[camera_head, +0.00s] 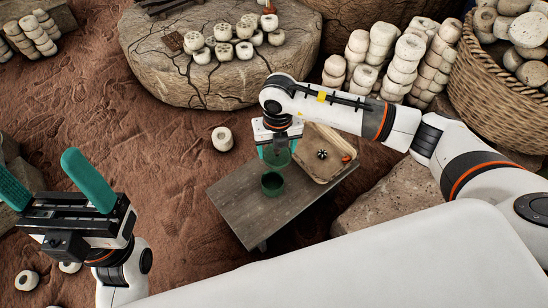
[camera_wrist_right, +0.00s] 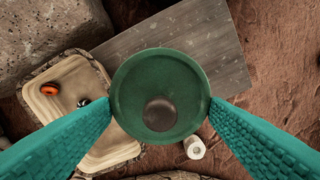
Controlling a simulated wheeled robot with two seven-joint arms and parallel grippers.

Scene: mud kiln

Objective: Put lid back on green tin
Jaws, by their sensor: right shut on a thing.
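The green tin (camera_head: 272,187) stands upright on a small grey wooden table, and its dark top shows open in the head view. My right gripper (camera_head: 277,153) is shut on the green lid (camera_head: 278,159), above the tin and apart from it. In the right wrist view the round lid (camera_wrist_right: 135,80), with a dark brown knob (camera_wrist_right: 160,113), sits between the two teal fingers (camera_wrist_right: 161,102), which grip its edges. The lid hides the tin there. My left gripper (camera_head: 52,186) is open and empty at the lower left, away from the table.
A tan tray (camera_head: 322,172) with a dark small item (camera_head: 322,154) and an orange-red one (camera_head: 346,158) lies on the table (camera_head: 238,195), right of the tin. A pale ring-shaped stone (camera_head: 222,138) lies on the floor. The table's left part is clear.

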